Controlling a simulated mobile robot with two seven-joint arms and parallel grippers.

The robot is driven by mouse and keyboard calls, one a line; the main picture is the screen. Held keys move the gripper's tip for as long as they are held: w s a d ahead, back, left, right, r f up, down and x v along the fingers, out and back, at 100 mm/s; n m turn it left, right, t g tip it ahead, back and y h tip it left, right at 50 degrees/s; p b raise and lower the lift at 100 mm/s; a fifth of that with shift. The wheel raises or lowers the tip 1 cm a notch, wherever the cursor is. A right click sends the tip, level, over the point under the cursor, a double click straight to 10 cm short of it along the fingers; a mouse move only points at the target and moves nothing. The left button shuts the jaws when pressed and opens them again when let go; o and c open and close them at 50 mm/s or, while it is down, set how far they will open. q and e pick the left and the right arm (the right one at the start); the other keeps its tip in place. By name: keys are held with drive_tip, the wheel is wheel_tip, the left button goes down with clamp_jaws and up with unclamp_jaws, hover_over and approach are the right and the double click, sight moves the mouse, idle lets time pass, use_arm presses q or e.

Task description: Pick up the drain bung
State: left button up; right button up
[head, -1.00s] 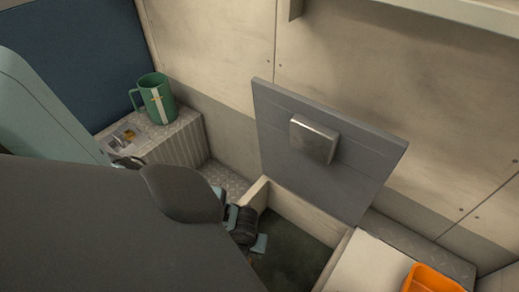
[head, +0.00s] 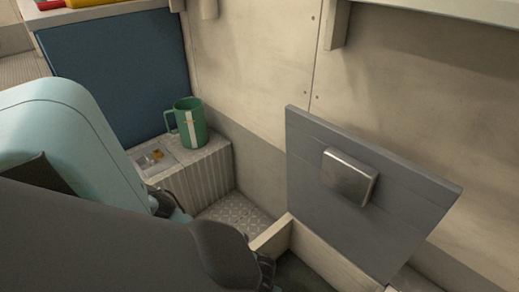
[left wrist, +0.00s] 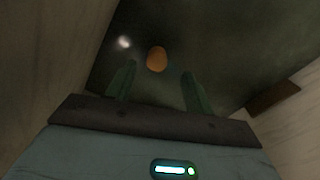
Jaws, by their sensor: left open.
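An orange rounded object, which looks like the drain bung (left wrist: 157,59), shows in the left wrist view on the dark floor of the open locker. My left gripper (left wrist: 158,72) is open, its two green fingers apart and reaching toward the bung, which appears just beyond and between the tips. I cannot tell how far below the fingers it lies, and they do not hold it. In the head view my left arm covers the near side and its wrist goes into the locker; the fingers and the bung are hidden there. My right gripper is not in view.
The locker's pale wooden wall (head: 325,254) surrounds the arm closely. A grey lid (head: 400,205) with a metal plate (head: 349,177) stands open behind. A green mug (head: 187,124) stands on a ribbed ledge (head: 195,178). A bright spot shows left of the bung.

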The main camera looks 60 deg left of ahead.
use_arm(q)
drive_tip(key=f+b, duration=0.1)
drive_tip(key=f, duration=0.1)
drive_tip(key=f+b, duration=0.2)
drive_tip(key=f, duration=0.1)
drive_tip(key=shift+s+a+f, duration=0.1)
drive_tip(key=shift+a, duration=0.1)
drive_tip(key=c, duration=1)
